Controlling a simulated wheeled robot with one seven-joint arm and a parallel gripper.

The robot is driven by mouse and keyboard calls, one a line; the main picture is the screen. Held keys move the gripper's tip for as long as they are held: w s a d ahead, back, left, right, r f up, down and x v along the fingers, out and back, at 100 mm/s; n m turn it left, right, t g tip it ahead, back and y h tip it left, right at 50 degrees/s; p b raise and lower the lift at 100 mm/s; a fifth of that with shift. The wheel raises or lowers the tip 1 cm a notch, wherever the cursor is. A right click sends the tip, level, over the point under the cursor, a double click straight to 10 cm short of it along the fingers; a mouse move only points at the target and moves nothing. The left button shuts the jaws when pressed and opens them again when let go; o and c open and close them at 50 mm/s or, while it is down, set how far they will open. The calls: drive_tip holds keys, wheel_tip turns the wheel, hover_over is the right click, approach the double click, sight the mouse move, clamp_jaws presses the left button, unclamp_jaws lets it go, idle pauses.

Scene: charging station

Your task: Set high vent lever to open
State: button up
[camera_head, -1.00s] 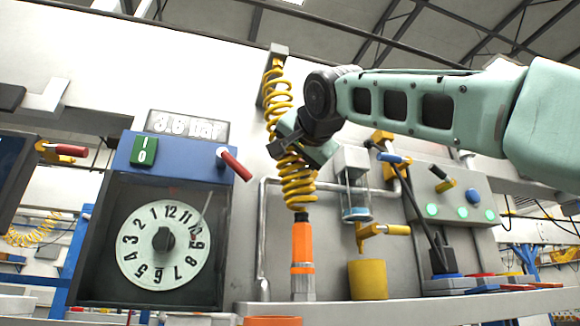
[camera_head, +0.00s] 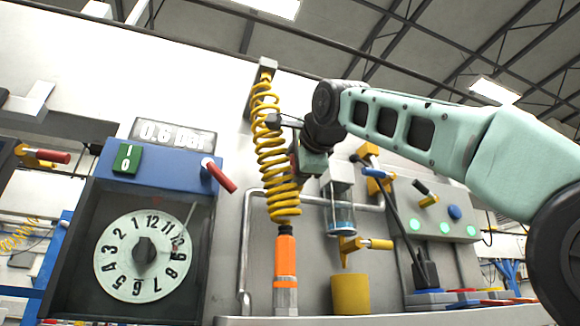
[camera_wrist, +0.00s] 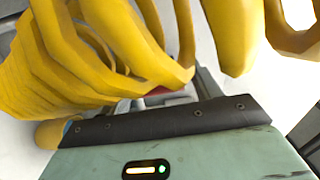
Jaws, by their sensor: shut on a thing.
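A lever with a red handle (camera_head: 219,176) sticks out from the blue-topped dial box. Another red-handled lever (camera_head: 45,156) is at the far left. A blue-handled lever (camera_head: 377,173) and a yellow-handled one (camera_head: 372,244) are right of the coil. I cannot tell which is the high vent lever. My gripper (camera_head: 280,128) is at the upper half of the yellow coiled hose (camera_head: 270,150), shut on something. In the wrist view, yellow coils (camera_wrist: 130,40) cover most of the jaws, and a small red patch (camera_wrist: 160,90) shows between them. What is held is hidden.
The coil hangs from a wall bracket (camera_head: 266,67) to an orange tool (camera_head: 286,260). The dial box (camera_head: 150,165) stands left. A clear filter cup (camera_head: 340,215), a yellow cup (camera_head: 350,294) and a button panel (camera_head: 440,210) are to the right, below my arm.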

drive_tip(key=shift+w+d+m, duration=0.1)
drive_tip(key=shift+d+m, duration=0.15)
drive_tip(key=shift+m, duration=0.25)
drive_tip(key=o, duration=1.3)
drive_tip(key=shift+d, duration=0.1)
drive_tip(key=shift+o, duration=0.2)
drive_tip(key=shift+s+b, duration=0.35)
drive_tip(key=shift+s, duration=0.05)
drive_tip(key=b+v, duration=0.6)
drive_tip(key=v, duration=1)
drive_tip(key=shift+s, duration=0.3)
drive_tip(key=shift+d, duration=0.15)
